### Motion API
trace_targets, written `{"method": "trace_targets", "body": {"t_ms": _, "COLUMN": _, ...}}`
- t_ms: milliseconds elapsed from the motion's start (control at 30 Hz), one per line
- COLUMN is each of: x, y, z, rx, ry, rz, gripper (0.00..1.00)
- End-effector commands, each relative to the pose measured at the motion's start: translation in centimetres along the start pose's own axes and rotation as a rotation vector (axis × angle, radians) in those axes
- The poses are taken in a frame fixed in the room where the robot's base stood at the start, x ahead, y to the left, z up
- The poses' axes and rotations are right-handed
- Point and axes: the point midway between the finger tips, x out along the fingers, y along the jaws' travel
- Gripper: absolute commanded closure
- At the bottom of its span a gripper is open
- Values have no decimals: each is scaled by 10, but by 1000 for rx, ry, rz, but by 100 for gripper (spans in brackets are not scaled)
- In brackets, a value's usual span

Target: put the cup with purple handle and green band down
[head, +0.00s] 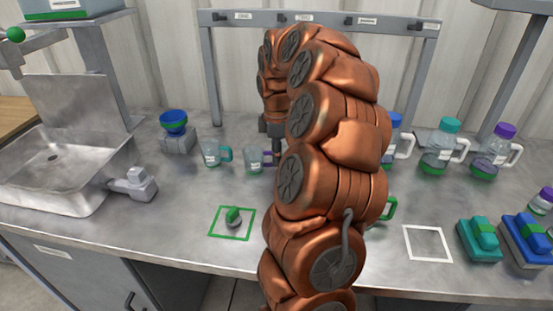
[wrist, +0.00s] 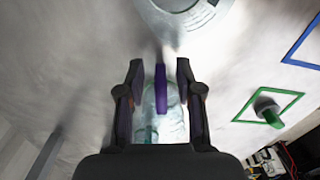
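The clear cup with the purple handle (head: 253,161) stands upright on the grey counter, just left of my arm. A green band shows near its base. In the wrist view its purple handle (wrist: 161,90) lies between my two fingers, with a gap on each side. The clear body (wrist: 160,122) shows below, partly hidden by my gripper. My gripper (wrist: 163,75) is open around the handle and does not visibly press on it. In the head view the fingertips are mostly hidden behind my arm.
A teal-handled cup (head: 211,154) stands close on the left. A green square (head: 214,234) holds a small green-topped object (head: 233,216). A white square (head: 427,258) on the right is empty. Several jugs stand at the back right. A round grey object (wrist: 183,18) is ahead in the wrist view.

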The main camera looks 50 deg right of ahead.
Motion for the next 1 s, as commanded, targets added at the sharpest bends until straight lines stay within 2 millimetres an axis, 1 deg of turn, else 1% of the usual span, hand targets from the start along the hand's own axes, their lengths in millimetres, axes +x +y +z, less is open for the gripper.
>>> {"method": "trace_targets", "body": {"t_ms": 200, "x": -32, "y": -1, "z": 7, "rx": 2, "ry": 2, "rz": 6, "gripper": 65}}
{"method": "trace_targets", "body": {"t_ms": 400, "x": -55, "y": -2, "z": 9, "rx": 2, "ry": 0, "rz": 3, "gripper": 65}}
{"method": "trace_targets", "body": {"t_ms": 500, "x": -60, "y": -3, "z": 9, "rx": 1, "ry": 0, "rz": 0, "gripper": 65}}
{"method": "trace_targets", "body": {"t_ms": 667, "x": -62, "y": -4, "z": 8, "rx": 1, "ry": 0, "rz": -2, "gripper": 65}}
{"method": "trace_targets", "body": {"t_ms": 767, "x": -64, "y": -13, "z": -5, "rx": 4, "ry": 4, "rz": -3, "gripper": 65}}
{"method": "trace_targets", "body": {"t_ms": 867, "x": -66, "y": -36, "z": -31, "rx": 17, "ry": 7, "rz": -8, "gripper": 65}}
{"method": "trace_targets", "body": {"t_ms": 967, "x": -69, "y": -72, "z": -63, "rx": 49, "ry": 8, "rz": -15, "gripper": 65}}
{"method": "trace_targets", "body": {"t_ms": 1000, "x": -70, "y": -88, "z": -74, "rx": 66, "ry": 7, "rz": -18, "gripper": 65}}
